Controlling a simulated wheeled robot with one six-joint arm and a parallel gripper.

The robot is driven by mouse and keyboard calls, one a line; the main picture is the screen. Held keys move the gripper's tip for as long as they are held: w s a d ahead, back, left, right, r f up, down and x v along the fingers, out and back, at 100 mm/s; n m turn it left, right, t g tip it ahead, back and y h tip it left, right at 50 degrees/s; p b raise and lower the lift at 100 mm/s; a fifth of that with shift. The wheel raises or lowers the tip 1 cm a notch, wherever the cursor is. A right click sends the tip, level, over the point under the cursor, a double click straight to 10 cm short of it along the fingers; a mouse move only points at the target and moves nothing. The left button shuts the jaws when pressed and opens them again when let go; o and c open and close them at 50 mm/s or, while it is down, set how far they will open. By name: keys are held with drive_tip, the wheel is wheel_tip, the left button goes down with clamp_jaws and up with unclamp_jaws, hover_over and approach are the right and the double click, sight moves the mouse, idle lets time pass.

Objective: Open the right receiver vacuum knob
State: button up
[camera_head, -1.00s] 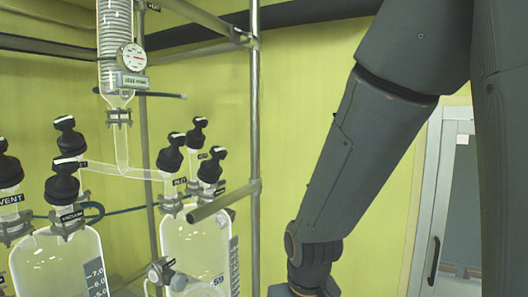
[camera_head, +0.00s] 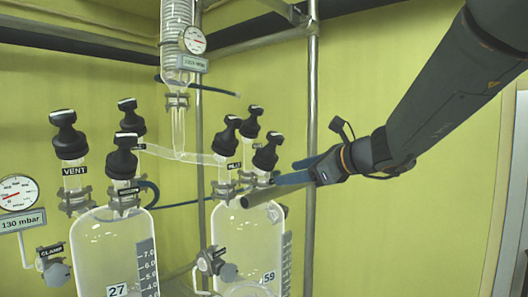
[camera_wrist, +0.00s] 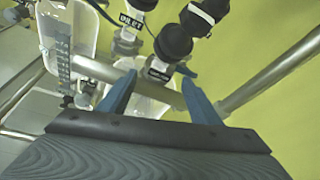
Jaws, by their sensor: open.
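The right receiver (camera_head: 235,235) is a clear glass vessel with several black knobs on top. Its front right knob (camera_head: 266,150) appears to be the vacuum knob, though I cannot read its label. It also shows in the wrist view (camera_wrist: 176,40), above a small label. The knob marked INLET (camera_head: 230,132) is to its left, with another black knob (camera_head: 250,120) behind. My gripper (camera_head: 282,175) is open and empty, its blue fingers pointing left beside the front right knob's neck. In the wrist view (camera_wrist: 158,82) the fingertips are on either side of the neck's lower part; contact cannot be told.
A metal bar (camera_head: 264,190) crosses close below my fingers, and an upright pole (camera_head: 311,100) stands close to my wrist. The left receiver (camera_head: 110,245) has its own knobs. A condenser with a gauge (camera_head: 193,40) hangs above. The wall area at right is clear.

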sight(282, 140)
drive_tip(key=w+r+m, duration=0.1)
drive_tip(key=r, duration=0.1)
drive_tip(key=w+a+r+m+t+y, duration=0.1)
drive_tip(key=r+m, duration=0.1)
drive_tip(key=r, duration=0.1)
drive_tip(key=w+a+r+m+t+y, duration=0.1)
drive_tip(key=r, duration=0.1)
drive_tip(key=shift+a+r+m, duration=0.15)
drive_tip(key=shift+r+m, duration=0.15)
drive_tip(key=shift+m, duration=0.1)
drive_tip(key=shift+w+a+r+t, duration=0.1)
drive_tip(key=shift+w+r+t, duration=0.1)
drive_tip(key=shift+t, duration=0.1)
drive_tip(key=p+x, duration=0.2)
drive_tip(key=x, duration=0.5)
drive_tip(key=shift+a, duration=0.2)
drive_tip(key=shift+c, duration=0.4)
drive_tip(key=shift+y, duration=0.3)
drive_tip(key=c, duration=1)
